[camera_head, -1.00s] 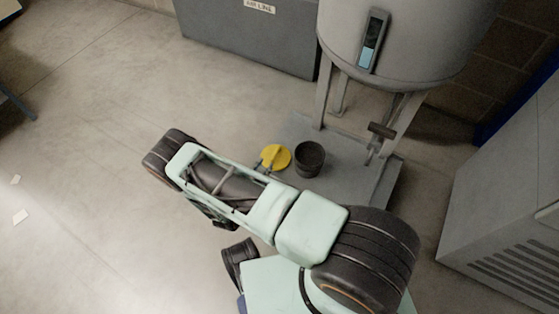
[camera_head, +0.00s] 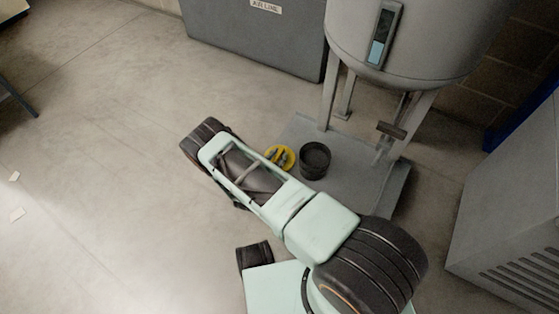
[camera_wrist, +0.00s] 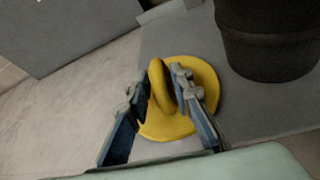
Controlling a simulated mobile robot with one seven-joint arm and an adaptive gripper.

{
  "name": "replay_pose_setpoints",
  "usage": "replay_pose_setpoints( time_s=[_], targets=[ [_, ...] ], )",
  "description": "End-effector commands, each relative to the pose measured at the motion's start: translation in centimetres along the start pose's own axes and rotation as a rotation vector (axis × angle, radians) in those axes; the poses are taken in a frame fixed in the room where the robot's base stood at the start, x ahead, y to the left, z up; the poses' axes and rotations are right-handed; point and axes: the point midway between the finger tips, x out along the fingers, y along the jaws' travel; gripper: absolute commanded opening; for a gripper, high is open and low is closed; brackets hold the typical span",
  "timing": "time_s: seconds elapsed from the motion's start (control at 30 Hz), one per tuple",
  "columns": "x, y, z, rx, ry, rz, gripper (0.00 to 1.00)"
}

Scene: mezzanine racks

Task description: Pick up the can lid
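The can lid is a round yellow disc with a raised grip across its middle. In the head view the lid (camera_head: 290,160) lies on the grey base plate, partly covered by my gripper (camera_head: 279,156). In the wrist view the lid (camera_wrist: 168,126) lies below my gripper (camera_wrist: 157,82). The fingers are open, one on each side of the raised grip. The right finger is very close to the grip; I cannot tell whether it touches. A gap shows between the left finger and the grip.
A dark pot (camera_head: 315,159) stands just right of the lid; it also shows in the wrist view (camera_wrist: 268,45). The grey base plate (camera_head: 348,190) carries a tank (camera_head: 420,40) on legs. A grey box (camera_head: 255,40) stands behind.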

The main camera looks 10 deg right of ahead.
Motion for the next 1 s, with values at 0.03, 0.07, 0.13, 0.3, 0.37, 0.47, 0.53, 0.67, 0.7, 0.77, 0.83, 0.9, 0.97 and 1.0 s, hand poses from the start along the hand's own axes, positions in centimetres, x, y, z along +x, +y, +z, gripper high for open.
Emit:
replay_pose_setpoints(
  time_s=[0.03, 0.07, 0.13, 0.3, 0.37, 0.47, 0.53, 0.67, 0.7, 0.77, 0.83, 0.9, 0.97, 1.0],
  targets=[
    [0.2, 0.0, -0.1, 0.0, 0.0, 0.001, 0.21],
    [0.2, 0.0, 0.0, 0.0, 0.0, 0.001, 0.21],
    [0.1, 0.1, 0.0, -0.001, 0.0, 0.001, 0.21],
    [0.1, 0.1, 0.1, 0.0, 0.0, 0.001, 0.1],
    [0.1, 0.1, 0.0, 0.0, 0.0, 0.001, 0.03],
    [0.1, 0.0, 0.0, 0.0, 0.0, 0.0, 0.0],
    [0.1, 0.1, 0.1, 0.0, 0.0, 0.001, 0.0],
    [0.1, 0.1, 0.1, 0.0, 0.0, 0.0, 0.0],
    [0.1, 0.1, 0.1, 0.0, 0.0, 0.0, 0.0],
    [0.1, 0.1, 0.2, 0.0, 0.0, 0.001, 0.0],
    [-0.1, 0.2, 0.5, 0.0, 0.0, 0.001, 0.0],
    [-0.3, 0.3, 1.0, 0.0, -0.001, 0.001, 0.0],
    [-0.5, 0.4, 1.6, -0.001, -0.001, 0.001, 0.0],
    [-0.8, 0.6, 2.2, -0.001, -0.001, 0.001, 0.0]
  ],
)
